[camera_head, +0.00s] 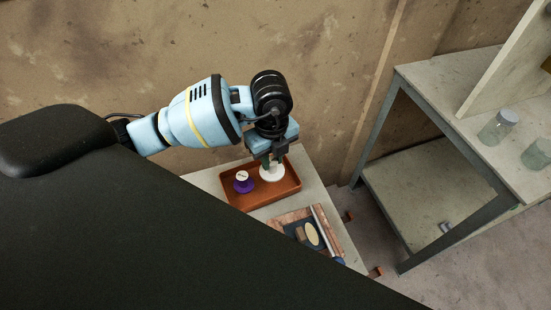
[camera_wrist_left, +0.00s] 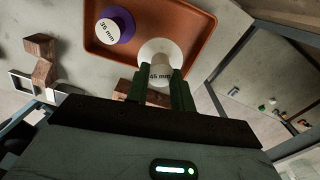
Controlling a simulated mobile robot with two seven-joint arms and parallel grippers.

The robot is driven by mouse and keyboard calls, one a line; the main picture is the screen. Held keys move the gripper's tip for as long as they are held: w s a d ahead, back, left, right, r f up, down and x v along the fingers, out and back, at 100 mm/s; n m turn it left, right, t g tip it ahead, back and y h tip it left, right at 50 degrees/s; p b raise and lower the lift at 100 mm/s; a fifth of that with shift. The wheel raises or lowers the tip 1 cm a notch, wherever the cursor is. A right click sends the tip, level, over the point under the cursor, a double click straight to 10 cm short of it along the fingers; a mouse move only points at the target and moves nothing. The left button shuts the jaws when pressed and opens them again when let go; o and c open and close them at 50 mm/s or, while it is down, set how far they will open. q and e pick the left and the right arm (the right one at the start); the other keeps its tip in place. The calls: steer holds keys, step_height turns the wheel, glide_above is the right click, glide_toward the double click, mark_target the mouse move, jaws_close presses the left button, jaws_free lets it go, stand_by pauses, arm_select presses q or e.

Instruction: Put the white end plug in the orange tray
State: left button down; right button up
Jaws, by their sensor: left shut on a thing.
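The white end plug (camera_head: 272,173) is round and flanged, with a size marking on it. My left gripper (camera_head: 270,160) points down and is shut on it. In the head view, the plug shows inside the outline of the orange tray (camera_head: 255,202), toward its right part. In the left wrist view, the plug (camera_wrist_left: 160,52) sits between the fingertips (camera_wrist_left: 162,84) and overlaps the near edge of the tray (camera_wrist_left: 195,38). I cannot tell whether it touches the tray floor. My right gripper is not in view.
A purple plug (camera_head: 243,182) marked 35 mm stands in the left part of the tray. A wooden board with parts (camera_head: 305,232) lies in front of the tray on the pale table. A metal-framed bench (camera_head: 440,85) with glass jars (camera_head: 497,127) stands at the right.

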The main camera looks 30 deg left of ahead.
mark_target(275, 160)
arm_select(q)
steer(key=shift+w+a, duration=0.1)
steer(key=shift+w, duration=0.8)
steer(key=shift+w+f, duration=0.15)
steer(key=shift+f, duration=1.65)
steer(key=shift+f, duration=0.15)
steer(key=c, duration=1.2)
jaws_free()
step_height(275, 160, up, 12)
steer(key=shift+p, duration=0.45)
